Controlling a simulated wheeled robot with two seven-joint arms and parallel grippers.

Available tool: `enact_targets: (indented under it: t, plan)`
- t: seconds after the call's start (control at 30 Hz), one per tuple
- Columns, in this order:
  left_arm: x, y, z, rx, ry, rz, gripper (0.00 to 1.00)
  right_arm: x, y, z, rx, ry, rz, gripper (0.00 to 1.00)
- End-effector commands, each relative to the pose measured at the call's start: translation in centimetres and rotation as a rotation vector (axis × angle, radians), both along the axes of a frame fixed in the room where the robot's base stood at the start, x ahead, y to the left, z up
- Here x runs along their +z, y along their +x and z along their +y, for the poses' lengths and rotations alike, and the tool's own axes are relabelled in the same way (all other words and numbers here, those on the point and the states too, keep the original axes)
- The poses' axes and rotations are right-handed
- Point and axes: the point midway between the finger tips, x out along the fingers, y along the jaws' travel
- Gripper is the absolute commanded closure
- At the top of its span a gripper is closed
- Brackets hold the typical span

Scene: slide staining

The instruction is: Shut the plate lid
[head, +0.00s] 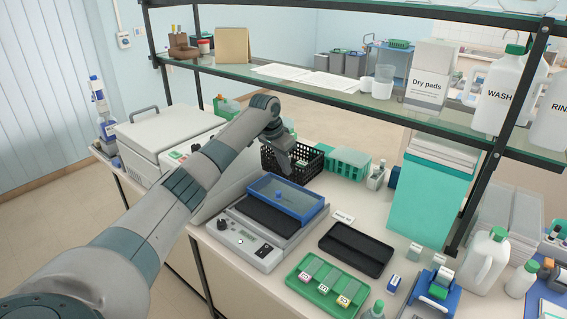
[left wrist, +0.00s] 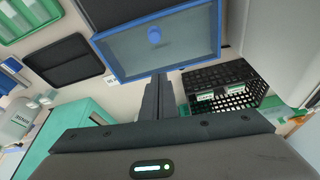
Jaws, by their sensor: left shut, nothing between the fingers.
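The plate lid (head: 302,201) is a clear panel in a blue frame with a small blue knob. It stands tilted open at the back of the grey heating plate unit (head: 230,234), whose black surface (head: 265,216) is partly uncovered in front. The lid also shows at the top of the left wrist view (left wrist: 190,45), with its knob facing the camera. My left gripper (head: 284,168) is shut and empty, pointing down just behind the lid's far edge. Its fingers (left wrist: 157,80) end near the lid's frame in the left wrist view; contact cannot be told. My right gripper is not in view.
A black basket (head: 310,160) stands close behind the lid, beside a green rack (head: 348,163). A black tray (head: 356,250) and a green slide tray (head: 318,289) lie to the right. A white box-shaped device (head: 165,132) is at left. A glass shelf (head: 330,92) hangs above.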

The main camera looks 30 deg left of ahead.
Motion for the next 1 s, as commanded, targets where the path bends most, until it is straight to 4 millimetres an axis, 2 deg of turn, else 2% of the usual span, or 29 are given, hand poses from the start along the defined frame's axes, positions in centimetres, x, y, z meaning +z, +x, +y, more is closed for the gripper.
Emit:
enact_targets:
  t: [0.3,0.6,1.0]
  plan:
    - [-4.4,1.5,-0.4,0.001,-0.001,0.002,1.00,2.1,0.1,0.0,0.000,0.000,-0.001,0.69]
    - [-6.8,2.3,-0.6,0.001,-0.001,0.002,1.00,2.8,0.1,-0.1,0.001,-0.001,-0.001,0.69]
    - [-6.5,-0.5,0.2,0.000,0.001,0.001,1.00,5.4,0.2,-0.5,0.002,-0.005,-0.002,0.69]
